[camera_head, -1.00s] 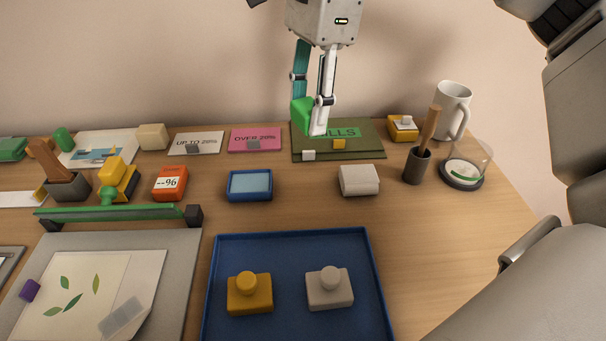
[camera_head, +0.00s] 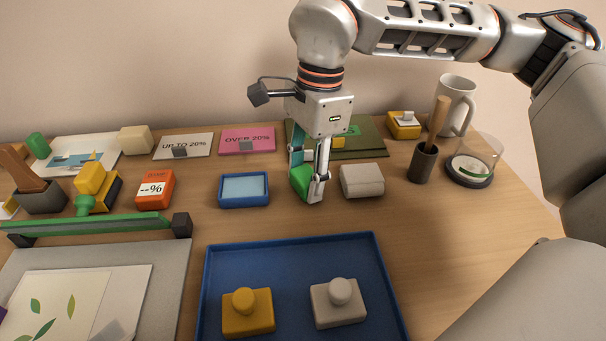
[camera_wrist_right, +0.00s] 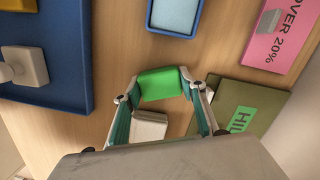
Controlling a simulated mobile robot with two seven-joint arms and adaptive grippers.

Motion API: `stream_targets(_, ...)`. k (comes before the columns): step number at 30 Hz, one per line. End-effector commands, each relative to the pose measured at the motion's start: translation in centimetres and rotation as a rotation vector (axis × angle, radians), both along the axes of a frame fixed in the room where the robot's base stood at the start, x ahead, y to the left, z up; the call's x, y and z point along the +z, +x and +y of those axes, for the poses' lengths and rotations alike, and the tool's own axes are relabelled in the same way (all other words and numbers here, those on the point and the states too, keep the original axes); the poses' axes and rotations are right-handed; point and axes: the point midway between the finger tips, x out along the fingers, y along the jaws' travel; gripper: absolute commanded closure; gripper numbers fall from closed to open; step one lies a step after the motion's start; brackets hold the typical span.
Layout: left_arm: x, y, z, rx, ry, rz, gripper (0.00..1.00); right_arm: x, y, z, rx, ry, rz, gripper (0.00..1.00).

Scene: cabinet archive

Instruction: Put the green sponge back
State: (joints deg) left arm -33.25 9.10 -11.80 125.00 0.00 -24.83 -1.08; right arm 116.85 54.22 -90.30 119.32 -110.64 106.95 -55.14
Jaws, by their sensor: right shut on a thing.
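The green sponge (camera_head: 301,180) is between the fingers of my right gripper (camera_head: 307,190), which is shut on it. The sponge is between the small blue-rimmed dish (camera_head: 244,203) and the pale grey block (camera_head: 361,195). It is low over the wood, and I cannot tell if it touches the table. The right wrist view also shows the sponge (camera_wrist_right: 160,84) between the fingertips, with the blue-rimmed dish (camera_wrist_right: 149,22) apart from it. My left gripper is not in view.
A blue tray (camera_head: 290,248) with a yellow and a grey knobbed block lies in front. Behind are an olive folder (camera_head: 368,146), a pink card (camera_head: 247,134) and a white card. A dark cup (camera_head: 421,166), glass dome and mug stand right. Some bare wood lies before the grey block.

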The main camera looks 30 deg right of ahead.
Motion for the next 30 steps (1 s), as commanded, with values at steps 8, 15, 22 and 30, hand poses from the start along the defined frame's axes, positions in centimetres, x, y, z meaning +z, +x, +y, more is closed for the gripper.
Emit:
stream_targets(8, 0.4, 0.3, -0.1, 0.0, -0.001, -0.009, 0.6, 0.1, 0.0, 0.0, 0.0, 0.0, -0.004, 0.76)
stream_targets(15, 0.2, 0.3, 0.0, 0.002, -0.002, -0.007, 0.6, -0.2, 0.0, 0.0, 0.0, 0.0, -0.004, 0.42)
stream_targets(22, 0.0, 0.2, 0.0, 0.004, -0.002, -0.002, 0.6, -0.1, 0.0, 0.0, 0.0, 0.0, -0.004, 0.42)
stream_targets(30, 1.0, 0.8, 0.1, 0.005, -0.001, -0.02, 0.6, 2.6, 0.1, -0.2, 0.0, 0.0, -0.012, 0.42)
